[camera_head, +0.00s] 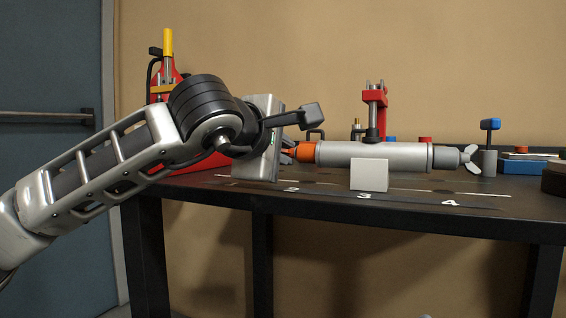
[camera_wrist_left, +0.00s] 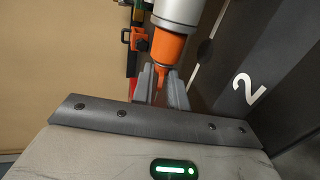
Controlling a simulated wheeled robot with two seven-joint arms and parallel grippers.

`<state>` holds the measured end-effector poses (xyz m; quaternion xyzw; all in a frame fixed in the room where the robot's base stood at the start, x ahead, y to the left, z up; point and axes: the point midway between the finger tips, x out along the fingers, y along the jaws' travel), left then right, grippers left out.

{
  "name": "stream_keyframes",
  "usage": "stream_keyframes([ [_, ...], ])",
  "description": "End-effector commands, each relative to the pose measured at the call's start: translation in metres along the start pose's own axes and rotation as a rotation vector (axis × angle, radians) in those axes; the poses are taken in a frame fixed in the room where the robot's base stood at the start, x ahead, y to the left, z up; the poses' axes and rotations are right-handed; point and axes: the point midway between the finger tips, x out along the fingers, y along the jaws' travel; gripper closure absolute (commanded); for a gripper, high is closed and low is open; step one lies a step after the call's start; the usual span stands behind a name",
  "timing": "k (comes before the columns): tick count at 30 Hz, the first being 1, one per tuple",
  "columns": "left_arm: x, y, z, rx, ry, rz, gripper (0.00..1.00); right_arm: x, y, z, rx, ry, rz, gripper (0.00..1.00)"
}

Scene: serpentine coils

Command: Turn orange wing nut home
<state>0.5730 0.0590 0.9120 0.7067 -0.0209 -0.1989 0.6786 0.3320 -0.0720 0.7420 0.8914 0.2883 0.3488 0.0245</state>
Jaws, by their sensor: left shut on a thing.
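A grey metal cylinder (camera_head: 370,156) lies level above the black bench. The orange wing nut (camera_head: 305,152) is at its left end; in the wrist view it shows as an orange tapered piece (camera_wrist_left: 169,50) against the cylinder's end. My left gripper (camera_head: 288,152) comes in from the left, in line with the cylinder. In the wrist view its two grey fingers (camera_wrist_left: 160,86) are shut on the narrow tip of the orange wing nut. The wings themselves are mostly hidden between the fingers. My right gripper is not in view.
A white block (camera_head: 369,175) sits below the cylinder. A red clamp (camera_head: 375,105) stands behind it. A grey bladed piece (camera_head: 469,161) is at the cylinder's right end, near a post with a blue top (camera_head: 490,125). A red fixture with a yellow handle (camera_head: 168,45) stands behind my left arm.

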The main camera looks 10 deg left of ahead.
Motion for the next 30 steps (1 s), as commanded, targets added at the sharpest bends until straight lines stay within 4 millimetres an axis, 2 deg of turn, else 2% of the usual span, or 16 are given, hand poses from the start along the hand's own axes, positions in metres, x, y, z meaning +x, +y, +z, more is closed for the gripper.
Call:
stream_keyframes([
  [6,0.0,0.001,-0.002,-0.001,0.004,-0.001,1.0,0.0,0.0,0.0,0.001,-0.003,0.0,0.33],
  [7,0.0,0.001,-0.002,-0.001,0.004,-0.001,0.79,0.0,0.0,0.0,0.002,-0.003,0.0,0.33],
  [9,0.0,0.001,-0.001,0.0,0.003,-0.001,0.62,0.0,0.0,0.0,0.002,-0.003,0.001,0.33],
  [20,-0.005,0.001,0.0,0.001,0.0,-0.001,0.62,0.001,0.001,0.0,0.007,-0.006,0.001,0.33],
  [26,-0.037,0.004,-0.001,0.002,0.001,0.003,0.62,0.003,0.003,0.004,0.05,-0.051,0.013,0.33],
  [30,-0.072,0.004,-0.001,0.003,0.001,0.003,0.62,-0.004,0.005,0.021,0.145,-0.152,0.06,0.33],
])
